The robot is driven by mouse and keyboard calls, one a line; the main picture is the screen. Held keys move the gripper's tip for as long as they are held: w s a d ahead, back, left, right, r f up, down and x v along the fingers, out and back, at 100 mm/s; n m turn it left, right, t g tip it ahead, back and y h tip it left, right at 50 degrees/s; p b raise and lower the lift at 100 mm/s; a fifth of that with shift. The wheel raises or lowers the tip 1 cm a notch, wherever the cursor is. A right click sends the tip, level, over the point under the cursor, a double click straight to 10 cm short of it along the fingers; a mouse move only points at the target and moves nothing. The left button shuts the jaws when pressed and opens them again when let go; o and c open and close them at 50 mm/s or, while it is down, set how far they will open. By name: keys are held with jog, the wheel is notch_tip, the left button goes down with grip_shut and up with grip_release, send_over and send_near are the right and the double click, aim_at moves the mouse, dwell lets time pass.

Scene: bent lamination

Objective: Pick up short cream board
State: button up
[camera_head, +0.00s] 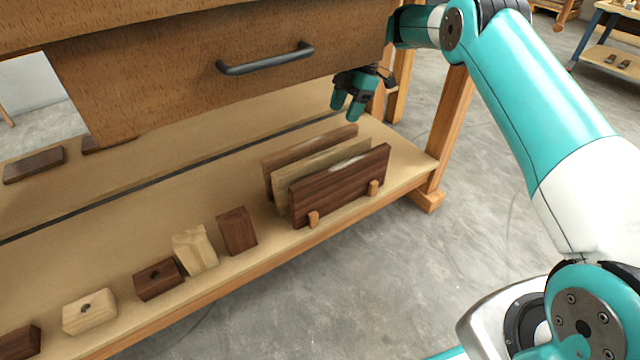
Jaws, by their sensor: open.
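A cream board (315,162) stands on edge in a small rack on the lower shelf. It is between a brown board (300,148) behind and a dark brown board (342,185) in front, which hides most of its face. A shorter cream piece (195,250) stands on the shelf to the left of the rack; I cannot tell which one is the short cream board. My gripper (350,110) is open and empty, pointing down above the back right end of the rack, apart from the boards.
A drawer with a dark handle (265,60) overhangs the lower shelf (120,225). A bench leg (450,125) stands right of the rack. A dark block (237,231), another dark block (158,279) and a cream block (90,311) line the front edge.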

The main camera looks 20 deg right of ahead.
aim_at(327, 152)
jog(key=b+x, duration=0.6)
jog(key=x, duration=0.3)
jog(key=b+x, duration=0.5)
jog(key=shift+s+a, duration=0.2)
jog(key=shift+a, duration=0.15)
grip_shut()
dwell(0.9)
